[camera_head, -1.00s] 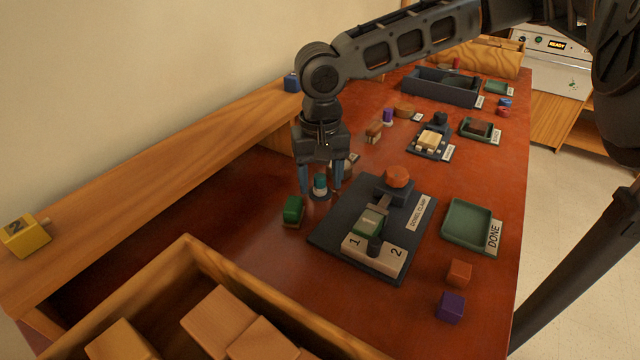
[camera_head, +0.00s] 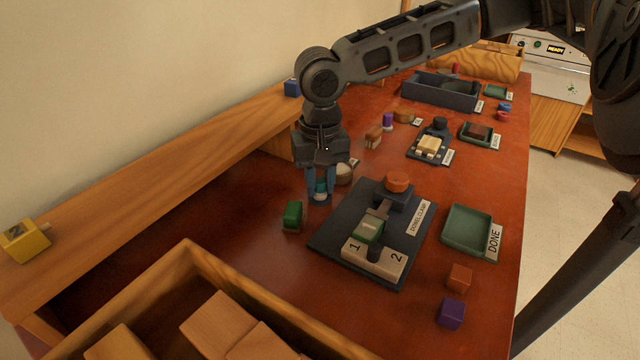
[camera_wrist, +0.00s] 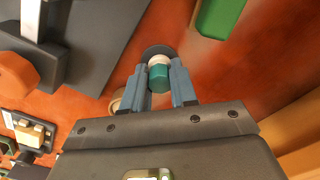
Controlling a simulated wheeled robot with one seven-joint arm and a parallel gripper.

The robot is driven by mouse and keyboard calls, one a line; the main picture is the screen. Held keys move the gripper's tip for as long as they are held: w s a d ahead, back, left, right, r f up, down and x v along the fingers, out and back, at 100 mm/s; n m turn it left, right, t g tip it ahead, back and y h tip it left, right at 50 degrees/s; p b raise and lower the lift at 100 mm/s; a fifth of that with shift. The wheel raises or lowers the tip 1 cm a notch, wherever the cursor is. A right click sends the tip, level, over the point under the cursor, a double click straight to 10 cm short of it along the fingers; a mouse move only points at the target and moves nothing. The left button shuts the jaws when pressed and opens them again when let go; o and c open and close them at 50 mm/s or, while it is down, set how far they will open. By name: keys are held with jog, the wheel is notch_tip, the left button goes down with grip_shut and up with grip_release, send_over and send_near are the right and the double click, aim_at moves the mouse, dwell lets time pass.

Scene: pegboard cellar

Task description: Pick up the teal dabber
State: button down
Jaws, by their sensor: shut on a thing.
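The teal dabber (camera_head: 320,188) has a teal top, a white band and a dark round base. It stands on the red-brown bench, left of the dowel clamp. My gripper (camera_head: 320,186) points down over it, and its two blue-grey fingers are closed on its sides. In the wrist view the teal dabber (camera_wrist: 159,75) sits between the fingertips of my gripper (camera_wrist: 160,84). Its dark base seems to be still on or very near the bench; I cannot tell any gap.
A green block (camera_head: 293,215) lies close to the left of the dabber. The dowel clamp (camera_head: 330,235) with a green block on it is at right. A beige round thing (camera_head: 344,174) is just behind my gripper. A wooden crate (camera_head: 180,262) fills the front left.

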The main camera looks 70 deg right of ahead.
aim_at(320, 180)
jog(key=shift+r, duration=0.65)
notch_tip(320, 180, up, 3)
jog(key=s+d+r, duration=0.5)
jog(key=d+r, duration=0.1)
jog(key=d, duration=0.4)
jog(key=shift+d+r, duration=0.25)
jog(key=shift+d, duration=0.1)
jog(key=c, duration=1.5)
grip_release()
jog(key=shift+w, duration=0.1)
jog(key=c, duration=0.3)
